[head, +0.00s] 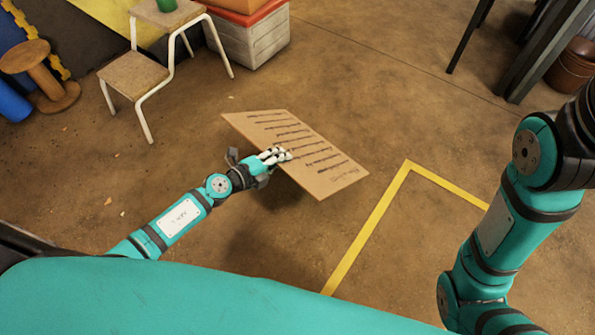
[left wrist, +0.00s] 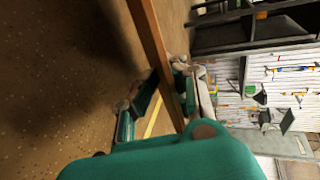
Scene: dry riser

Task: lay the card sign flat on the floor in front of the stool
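The card sign (head: 310,165) is a flat brown board with dark handwritten lines, near the middle of the head view. My left gripper (head: 270,158) is shut on its near left edge. In the left wrist view the card sign (left wrist: 150,38) shows edge-on as a thin strip, with the fingers (left wrist: 170,88) on both sides of it. The card looks tilted above the floor; whether a corner touches is unclear. The stool (head: 135,75), with white legs and wooden steps, stands at upper left, apart from the card. My right arm is at the right; its gripper is out of view.
Brown floor (head: 170,165) between the stool and the card is mostly clear, with a few small scraps. A yellow floor line (head: 375,220) runs at the right.

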